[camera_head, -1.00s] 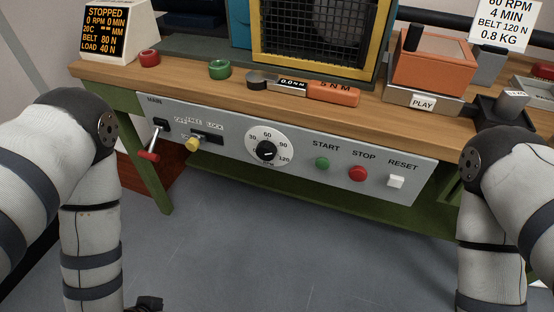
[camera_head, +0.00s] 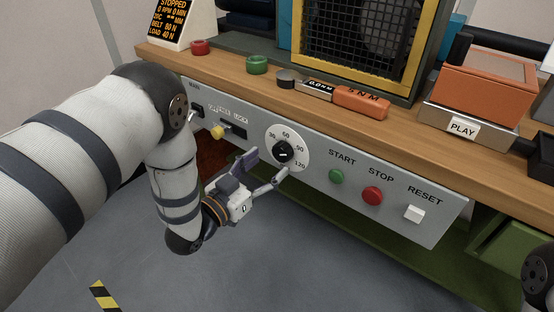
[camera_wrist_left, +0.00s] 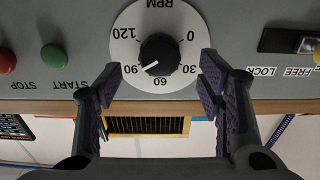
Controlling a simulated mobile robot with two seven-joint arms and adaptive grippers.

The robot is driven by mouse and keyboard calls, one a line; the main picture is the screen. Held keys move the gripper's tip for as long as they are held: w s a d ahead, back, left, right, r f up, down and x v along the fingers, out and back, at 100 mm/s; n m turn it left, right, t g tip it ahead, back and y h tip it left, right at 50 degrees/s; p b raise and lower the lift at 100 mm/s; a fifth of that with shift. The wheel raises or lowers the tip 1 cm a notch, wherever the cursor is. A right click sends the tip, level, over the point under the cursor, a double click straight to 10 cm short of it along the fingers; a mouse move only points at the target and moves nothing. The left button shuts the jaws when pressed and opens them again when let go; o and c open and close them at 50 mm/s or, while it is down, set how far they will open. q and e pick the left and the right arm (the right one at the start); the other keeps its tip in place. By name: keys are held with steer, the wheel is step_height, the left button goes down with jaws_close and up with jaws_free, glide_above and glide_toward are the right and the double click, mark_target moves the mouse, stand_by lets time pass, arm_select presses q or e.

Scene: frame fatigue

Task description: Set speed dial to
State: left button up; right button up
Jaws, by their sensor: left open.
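The speed dial (camera_head: 297,150) is a white round plate on the grey control panel, marked in RPM with numbers from 0 to 120. Its black knob (camera_head: 283,151) has a white pointer. In the left wrist view, upside down, the knob (camera_wrist_left: 160,52) has its pointer aimed close to the 90. My left gripper (camera_head: 266,165) is open in front of the dial, its fingertips near the plate's lower edge in the head view. In the left wrist view the gripper (camera_wrist_left: 157,78) has its fingers apart, one to each side of the knob's line. My right gripper is out of view.
Green START (camera_head: 336,177), red STOP (camera_head: 372,195) and white RESET (camera_head: 414,213) buttons sit right of the dial. A yellow knob (camera_head: 217,132) and a lock slot (camera_head: 233,131) sit left of it. A wooden bench top (camera_head: 228,80) overhangs the panel.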

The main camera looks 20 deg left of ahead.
mark_target(280, 156)
arm_select(q)
steer(key=x, duration=0.4)
steer(key=c, duration=1.2)
steer(key=shift+o, duration=0.2)
steer(key=n, duration=0.5)
steer(key=shift+n, duration=0.4)
steer(key=n, duration=0.3)
steer(key=shift+s, duration=0.1)
steer(key=shift+n, duration=1.4)
steer(key=shift+d, duration=0.1)
